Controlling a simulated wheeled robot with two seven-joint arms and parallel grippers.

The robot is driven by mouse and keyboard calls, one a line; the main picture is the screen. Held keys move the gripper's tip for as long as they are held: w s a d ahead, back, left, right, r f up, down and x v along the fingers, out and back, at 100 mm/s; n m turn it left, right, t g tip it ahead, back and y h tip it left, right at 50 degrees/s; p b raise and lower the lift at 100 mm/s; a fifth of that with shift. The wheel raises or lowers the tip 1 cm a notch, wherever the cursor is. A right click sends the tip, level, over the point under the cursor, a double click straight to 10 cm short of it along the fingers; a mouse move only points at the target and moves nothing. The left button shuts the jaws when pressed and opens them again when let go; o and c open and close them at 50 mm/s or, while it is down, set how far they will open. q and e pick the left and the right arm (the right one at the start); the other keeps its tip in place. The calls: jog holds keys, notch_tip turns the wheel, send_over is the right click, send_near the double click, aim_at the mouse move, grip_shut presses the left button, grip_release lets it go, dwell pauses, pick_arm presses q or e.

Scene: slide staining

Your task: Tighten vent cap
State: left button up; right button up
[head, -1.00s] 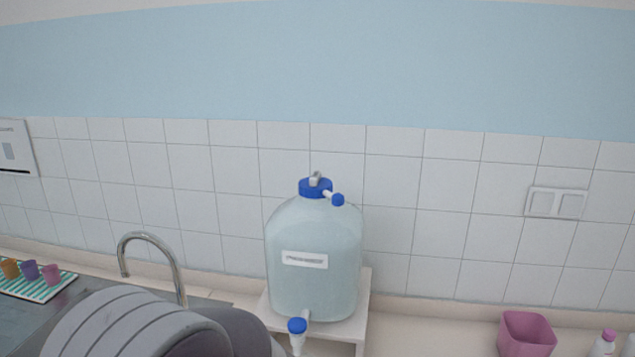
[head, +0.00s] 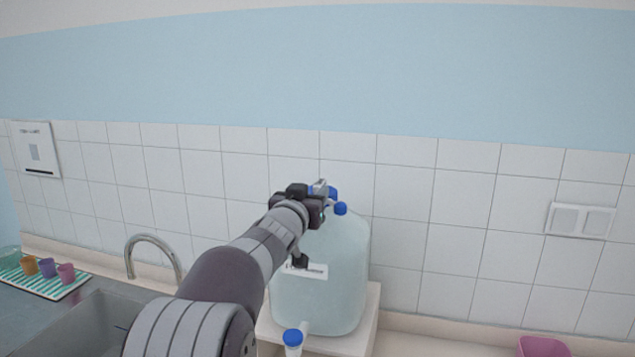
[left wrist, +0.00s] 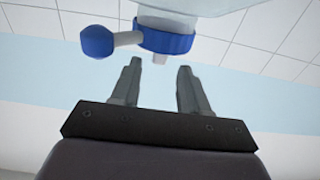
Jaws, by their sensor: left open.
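A large translucent bottle (head: 340,270) stands upright with a blue main cap (head: 333,192) on top. A small blue cap (head: 340,208) sits on a short white side stem. My left gripper (head: 321,187) is at the bottle's top and hides part of the main cap. In the left wrist view, which is upside down, the open fingers (left wrist: 160,66) point at the main cap (left wrist: 167,42). A small pale nub (left wrist: 160,59) on that cap lies between the fingertips, with gaps on both sides. The blue side cap (left wrist: 96,41) is outside the fingers. My right gripper is out of view.
The bottle stands on a white stand (head: 357,340) by the tiled wall, with a blue-topped tap (head: 292,338) low in front. A faucet (head: 152,240) and sink are left. A striped mat (head: 45,285) holds small cups. A pink container (head: 543,346) is at lower right.

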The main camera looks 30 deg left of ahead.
aim_at(316, 188)
pick_arm(q)
jog(key=x, duration=0.3)
jog(key=shift+w+d+r+p, duration=0.1)
jog(key=shift+w+d+p, duration=0.15)
jog(key=shift+p, duration=0.15)
jog(key=shift+w+a, duration=0.35)
jog(key=shift+a, duration=0.1)
jog(key=shift+w+d, duration=0.1)
jog(key=shift+w, duration=0.15)
grip_shut()
